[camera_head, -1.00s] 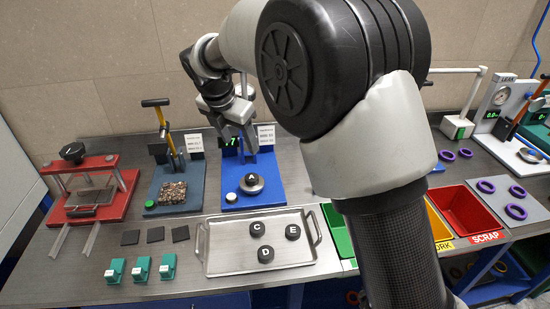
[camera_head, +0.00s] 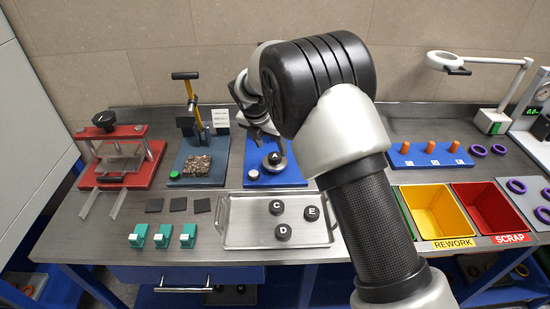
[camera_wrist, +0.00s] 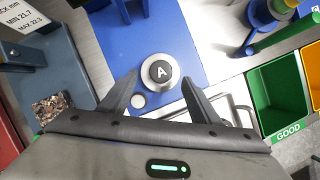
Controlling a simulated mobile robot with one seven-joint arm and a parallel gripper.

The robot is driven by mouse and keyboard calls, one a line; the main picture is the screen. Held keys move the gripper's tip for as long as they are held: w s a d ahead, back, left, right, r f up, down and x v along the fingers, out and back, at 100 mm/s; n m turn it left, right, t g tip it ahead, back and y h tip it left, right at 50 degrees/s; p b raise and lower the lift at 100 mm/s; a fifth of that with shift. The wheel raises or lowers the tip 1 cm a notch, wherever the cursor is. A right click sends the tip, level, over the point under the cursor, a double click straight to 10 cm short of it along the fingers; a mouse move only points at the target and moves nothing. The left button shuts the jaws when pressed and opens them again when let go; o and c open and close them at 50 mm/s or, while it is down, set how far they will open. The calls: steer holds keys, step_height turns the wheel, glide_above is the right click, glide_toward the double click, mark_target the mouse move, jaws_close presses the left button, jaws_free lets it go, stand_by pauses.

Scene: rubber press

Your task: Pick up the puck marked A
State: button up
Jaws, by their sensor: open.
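The black puck marked A (camera_head: 275,158) sits on a round silver stand on the blue base plate (camera_head: 290,178). In the wrist view puck A (camera_wrist: 160,71) lies just beyond the fingertips, roughly midway between them, with its letter facing up. My gripper (camera_wrist: 158,80) is open and empty, its two dark fingers spread to either side below the puck. In the head view my gripper (camera_head: 262,138) hangs above and slightly left of the puck, partly hidden by my arm.
A metal tray (camera_head: 240,243) in front holds pucks C (camera_head: 276,207), D (camera_head: 283,231) and E (camera_head: 311,213). A thickness plate with rubble (camera_head: 197,166) and a red press (camera_head: 121,160) stand left. Yellow (camera_head: 437,208) and red (camera_head: 487,204) bins stand right.

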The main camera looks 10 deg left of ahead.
mark_target(275, 156)
steer(key=x, duration=0.5)
steer(key=shift+s+d+p, duration=0.1)
steer(key=shift+s+p, duration=0.1)
steer(key=shift+p, duration=0.1)
steer(key=c, duration=1.2)
steer(key=shift+r, duration=0.1)
